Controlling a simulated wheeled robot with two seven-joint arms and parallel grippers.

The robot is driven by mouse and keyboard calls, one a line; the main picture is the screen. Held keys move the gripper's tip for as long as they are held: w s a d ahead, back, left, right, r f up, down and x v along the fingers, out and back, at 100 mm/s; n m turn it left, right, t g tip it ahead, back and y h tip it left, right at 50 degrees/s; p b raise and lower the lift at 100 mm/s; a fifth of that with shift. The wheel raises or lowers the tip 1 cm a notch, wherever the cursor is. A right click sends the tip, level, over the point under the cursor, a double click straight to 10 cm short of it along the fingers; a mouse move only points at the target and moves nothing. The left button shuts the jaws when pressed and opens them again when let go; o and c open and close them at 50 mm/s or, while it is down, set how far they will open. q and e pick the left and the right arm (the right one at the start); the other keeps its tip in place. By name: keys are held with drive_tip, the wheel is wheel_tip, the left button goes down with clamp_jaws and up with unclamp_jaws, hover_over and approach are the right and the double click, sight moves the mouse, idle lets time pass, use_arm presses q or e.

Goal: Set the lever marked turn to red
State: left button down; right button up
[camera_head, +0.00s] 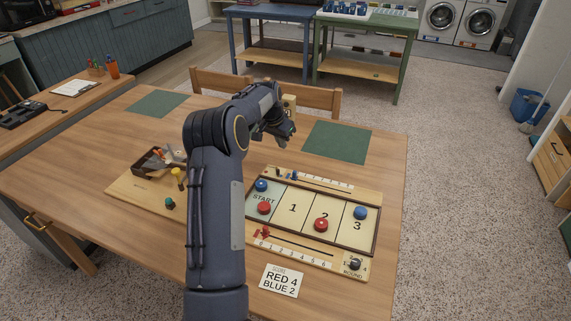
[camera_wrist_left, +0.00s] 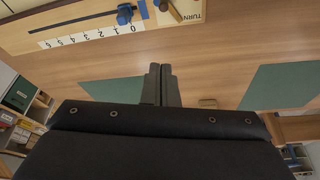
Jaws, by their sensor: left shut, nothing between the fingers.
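The game board (camera_head: 300,243) lies on the wooden table, with a lane marked START, 1, 2, 3. At its far edge, by the word TURN (camera_wrist_left: 193,17), a small brown lever (camera_wrist_left: 173,12) shows at the top of the left wrist view, partly cut off. A bit of blue shows beside it; its setting is not clear. A blue slider (camera_wrist_left: 125,14) stands beside it near 0. My left gripper (camera_head: 285,138) is beyond the board's far edge, above the table. Its fingers (camera_wrist_left: 160,84) are together and empty, apart from the lever. My right gripper is not in view.
Red discs (camera_head: 321,225) and blue discs (camera_head: 360,213) lie on the lane. A red slider (camera_head: 263,233) and a round knob (camera_head: 355,264) are at the near edge. A card (camera_head: 281,281) reads RED 4, BLUE 2. A tool tray (camera_head: 150,164) stands left; green mats (camera_head: 337,142) lie behind.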

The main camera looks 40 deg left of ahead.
use_arm(q)
drive_tip(key=p+x, duration=0.1)
drive_tip(key=x, duration=0.9)
drive_tip(key=shift+s, duration=0.1)
drive_tip(key=s, duration=0.3)
drive_tip(key=shift+r+p, duration=0.25)
drive_tip(key=shift+p, duration=0.15)
drive_tip(key=shift+s+d+f, duration=0.1)
drive_tip(key=shift+s+d, duration=0.05)
drive_tip(key=shift+s, duration=0.3)
drive_tip(key=shift+s+f, duration=0.1)
drive_tip(key=shift+m+b, duration=0.3)
drive_tip(key=shift+m, duration=0.1)
